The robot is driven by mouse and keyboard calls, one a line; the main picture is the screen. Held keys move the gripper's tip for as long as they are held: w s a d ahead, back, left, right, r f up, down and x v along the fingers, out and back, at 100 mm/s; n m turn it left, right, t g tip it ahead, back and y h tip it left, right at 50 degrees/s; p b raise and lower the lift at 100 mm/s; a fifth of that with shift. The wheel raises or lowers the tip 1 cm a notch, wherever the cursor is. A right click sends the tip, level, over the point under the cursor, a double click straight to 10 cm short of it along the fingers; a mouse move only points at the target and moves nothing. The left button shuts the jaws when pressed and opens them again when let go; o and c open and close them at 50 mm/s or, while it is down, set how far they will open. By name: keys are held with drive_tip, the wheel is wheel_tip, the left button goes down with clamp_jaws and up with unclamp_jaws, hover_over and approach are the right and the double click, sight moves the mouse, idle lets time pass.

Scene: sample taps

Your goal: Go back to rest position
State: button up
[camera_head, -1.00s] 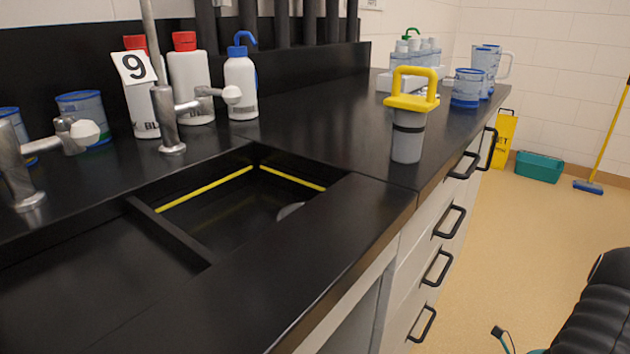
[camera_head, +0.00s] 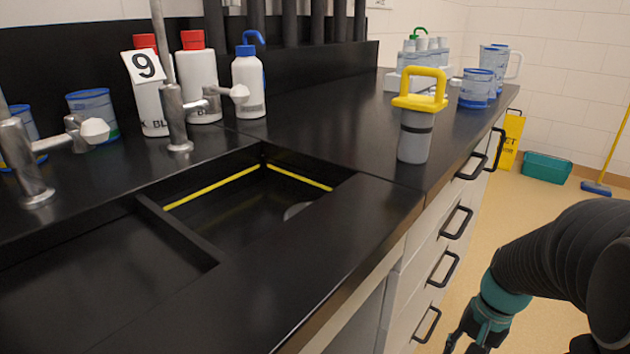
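My gripper (camera_head: 466,343) shows only in part at the bottom edge, below the black arm and its teal wrist. It is over the floor, to the right of the drawers and apart from the bench. Its fingertips are cut off by the frame, so I cannot see whether it is open or holds anything. A grey sample container with a yellow handle (camera_head: 415,135) stands upright on the black bench (camera_head: 330,240), near its front edge and right of the sink.
The sink (camera_head: 235,215) has a tap (camera_head: 178,120) behind it marked 9. Several bottles and beakers stand along the bench. Drawer handles (camera_head: 455,222) stick out from the bench front. A yellow floor sign (camera_head: 511,140) and a teal bin (camera_head: 547,167) are at the back; the floor between is clear.

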drive_tip(key=s+a+r+n+t+h, duration=0.1)
drive_tip(key=s+a+r+n+t, duration=0.2)
drive_tip(key=a+r, duration=0.3)
drive_tip(key=s+a+r+n+t+h, duration=0.1)
drive_tip(key=s+a+r+n+t, duration=0.2)
drive_tip(key=r, duration=0.5)
drive_tip(key=a+n, duration=0.1)
drive_tip(key=a, duration=0.1)
drive_tip(key=shift+a+r, duration=0.2)
drive_tip(key=shift+a, duration=0.2)
drive_tip(key=shift+s, duration=0.1)
